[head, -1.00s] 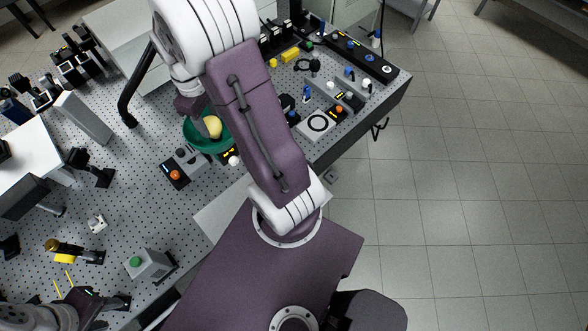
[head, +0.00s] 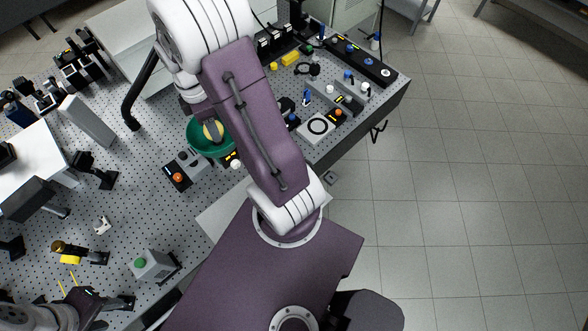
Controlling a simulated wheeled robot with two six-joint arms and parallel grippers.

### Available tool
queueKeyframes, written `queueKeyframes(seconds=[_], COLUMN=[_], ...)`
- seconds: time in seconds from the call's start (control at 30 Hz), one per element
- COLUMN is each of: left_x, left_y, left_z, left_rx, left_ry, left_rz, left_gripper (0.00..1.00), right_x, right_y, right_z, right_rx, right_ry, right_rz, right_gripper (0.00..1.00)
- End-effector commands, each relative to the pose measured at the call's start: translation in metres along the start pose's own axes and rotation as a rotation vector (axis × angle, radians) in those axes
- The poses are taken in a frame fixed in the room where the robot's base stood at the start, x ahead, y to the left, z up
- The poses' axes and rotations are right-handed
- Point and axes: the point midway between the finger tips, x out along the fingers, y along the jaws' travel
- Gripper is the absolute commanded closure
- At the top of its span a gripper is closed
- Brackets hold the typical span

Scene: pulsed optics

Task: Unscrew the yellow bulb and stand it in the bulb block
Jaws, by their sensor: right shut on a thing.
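The yellow bulb (head: 209,133) sits inside a green bowl-shaped shade (head: 198,145) at the upper left of centre in the head view. My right gripper (head: 213,127) reaches down over the shade and is shut on the bulb; its jaws and wrist hide part of the bulb. The bulb's base and socket are hidden. A grey block (head: 350,104) with small blue and white pieces stands right of my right arm; I cannot tell for sure whether it is the bulb block. My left gripper (head: 67,280) is open and empty at the lower left.
A box with a green button (head: 153,265) and a post with a yellow part (head: 70,259) stand near my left gripper.

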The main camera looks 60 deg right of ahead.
Motion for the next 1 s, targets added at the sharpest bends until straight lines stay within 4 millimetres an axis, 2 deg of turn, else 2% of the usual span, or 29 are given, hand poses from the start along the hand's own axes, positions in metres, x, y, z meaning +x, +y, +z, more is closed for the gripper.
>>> queueKeyframes(seconds=[0.23, 0.27, 0.3, 0.33, 0.73, 1.0], left_x=[0.000, 0.000, 0.000, 0.000, -0.001, -0.013], left_y=[0.000, 0.000, 0.000, 0.000, 0.000, 0.000], left_z=[0.000, 0.000, 0.000, 0.000, 0.000, -0.001], left_rx=[0.000, 0.000, 0.000, 0.000, 0.000, 0.000], left_ry=[0.000, 0.000, 0.000, 0.000, 0.000, 0.000], left_rz=[0.000, 0.000, 0.000, 0.000, 0.000, 0.000], left_gripper=[0.64, 0.64, 0.64, 0.64, 0.64, 0.64], right_x=[0.002, 0.002, 0.002, 0.002, 0.000, -0.001], right_y=[-0.002, -0.001, -0.001, -0.001, 0.000, 0.000], right_z=[0.000, 0.000, 0.000, 0.000, 0.000, 0.000], right_rx=[-0.032, -0.031, -0.031, -0.031, -0.016, 0.454], right_ry=[-0.001, -0.001, -0.001, -0.001, -0.001, 0.000], right_rz=[-0.005, -0.005, -0.005, -0.004, -0.001, -0.001], right_gripper=[0.95, 0.44, 0.33, 0.27, 0.27, 0.27])
